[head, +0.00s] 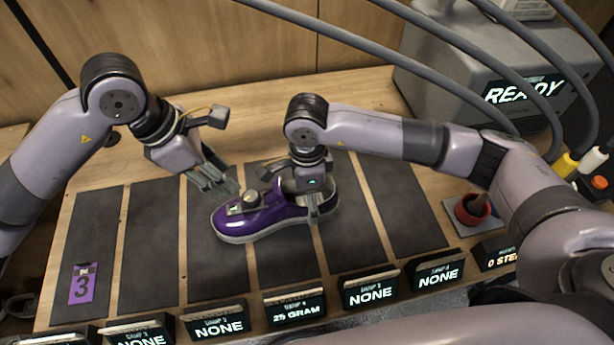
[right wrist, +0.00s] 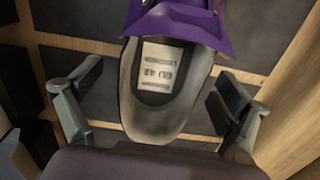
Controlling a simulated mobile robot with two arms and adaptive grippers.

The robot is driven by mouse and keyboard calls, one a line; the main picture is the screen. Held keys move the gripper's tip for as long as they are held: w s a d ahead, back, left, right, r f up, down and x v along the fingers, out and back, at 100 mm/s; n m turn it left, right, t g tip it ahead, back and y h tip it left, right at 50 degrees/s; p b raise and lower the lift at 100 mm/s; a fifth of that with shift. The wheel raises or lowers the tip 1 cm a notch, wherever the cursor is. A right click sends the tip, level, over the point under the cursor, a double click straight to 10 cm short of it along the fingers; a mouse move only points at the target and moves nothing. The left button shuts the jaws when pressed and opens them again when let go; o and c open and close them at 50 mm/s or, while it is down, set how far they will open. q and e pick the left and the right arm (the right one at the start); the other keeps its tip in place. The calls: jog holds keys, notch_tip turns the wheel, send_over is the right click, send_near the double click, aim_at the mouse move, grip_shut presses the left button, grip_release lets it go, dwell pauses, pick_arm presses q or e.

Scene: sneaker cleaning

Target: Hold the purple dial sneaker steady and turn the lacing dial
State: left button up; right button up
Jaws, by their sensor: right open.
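The purple sneaker (head: 275,219) lies upright on the dark mats, toe to the left and heel to the right. Its lacing dial (head: 249,199) is a round metallic knob on top of the front part. My left gripper (head: 222,186) is above and left of the dial, apart from it; how far its fingers are spread is unclear. My right gripper (head: 312,205) is at the heel end. In the right wrist view, the sneaker's collar and insole label (right wrist: 160,75) show between its open fingers (right wrist: 155,130), with gaps on both sides.
Several dark mats (head: 150,250) cover the wooden table. Several small display signs (head: 295,307) line the front edge. A purple tag marked 3 (head: 83,284) lies at the left. A red cup (head: 472,210) stands right, below a grey machine reading READY (head: 480,75).

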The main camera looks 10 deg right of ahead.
aim_at(250, 196)
jog(key=shift+f, duration=1.7)
jog(key=shift+c, duration=0.4)
